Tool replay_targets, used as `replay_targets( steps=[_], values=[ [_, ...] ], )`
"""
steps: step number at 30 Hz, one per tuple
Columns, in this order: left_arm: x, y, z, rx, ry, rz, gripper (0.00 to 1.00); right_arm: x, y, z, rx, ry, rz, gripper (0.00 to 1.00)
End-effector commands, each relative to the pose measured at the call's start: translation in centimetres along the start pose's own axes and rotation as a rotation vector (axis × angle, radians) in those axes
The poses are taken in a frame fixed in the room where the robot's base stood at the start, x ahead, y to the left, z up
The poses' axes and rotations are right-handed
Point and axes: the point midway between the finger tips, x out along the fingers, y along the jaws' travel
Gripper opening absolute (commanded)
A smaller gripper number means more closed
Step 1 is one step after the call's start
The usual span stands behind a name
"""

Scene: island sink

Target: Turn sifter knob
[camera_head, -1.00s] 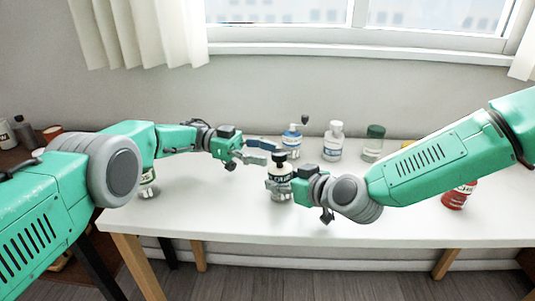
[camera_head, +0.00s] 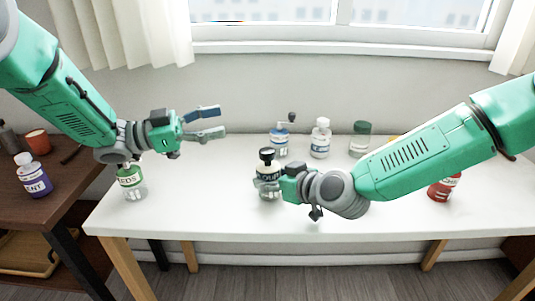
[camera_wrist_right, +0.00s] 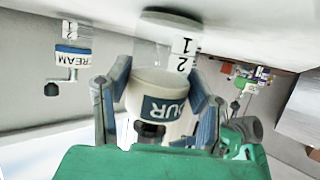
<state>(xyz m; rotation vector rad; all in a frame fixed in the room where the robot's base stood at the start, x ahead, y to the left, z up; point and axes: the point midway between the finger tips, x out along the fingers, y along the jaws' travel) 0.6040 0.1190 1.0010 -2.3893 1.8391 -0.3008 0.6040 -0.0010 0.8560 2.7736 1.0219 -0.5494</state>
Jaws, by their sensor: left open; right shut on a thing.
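The jar (camera_head: 268,178) with a black knob (camera_head: 266,154) on top and a dark label ending in "OUR" stands upright on the white table. It is likely the sifter. My right gripper (camera_head: 268,187) is shut around its body from the right. In the right wrist view the same jar (camera_wrist_right: 160,100) appears upside down between the two fingers of my right gripper (camera_wrist_right: 155,95), with its dark knob (camera_wrist_right: 150,130) at the lower end. My left gripper (camera_head: 221,120) is open and empty, above the table to the left of the jar and apart from it.
Behind the jar stand a blue-labelled jar with a dark crank (camera_head: 279,143), a white bottle (camera_head: 320,138) and a green-lidded jar (camera_head: 359,140). The front middle of the white table (camera_head: 220,212) is clear.

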Motion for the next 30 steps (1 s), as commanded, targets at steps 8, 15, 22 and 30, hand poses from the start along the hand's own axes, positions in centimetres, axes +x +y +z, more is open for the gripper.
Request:
replay_targets(
  steps=[8, 15, 22, 30],
  values=[
    [-1.4, 4.1, 7.5, -0.282, -0.090, -0.082, 0.53, 0.0, -0.3, 0.8, 0.003, -0.016, -0.008, 0.16],
    [1.6, 4.2, 8.2, -0.297, -0.096, -0.081, 0.53, 0.1, -0.2, 0.8, 0.003, -0.014, -0.006, 0.16],
    [6.3, 3.9, 8.7, -0.295, -0.095, -0.081, 0.53, 0.1, -0.1, 0.7, 0.003, -0.013, -0.005, 0.16],
    [9.7, 3.6, 8.9, -0.295, -0.094, -0.083, 0.53, 0.0, -0.1, 0.7, 0.003, -0.012, -0.003, 0.16]
  ],
)
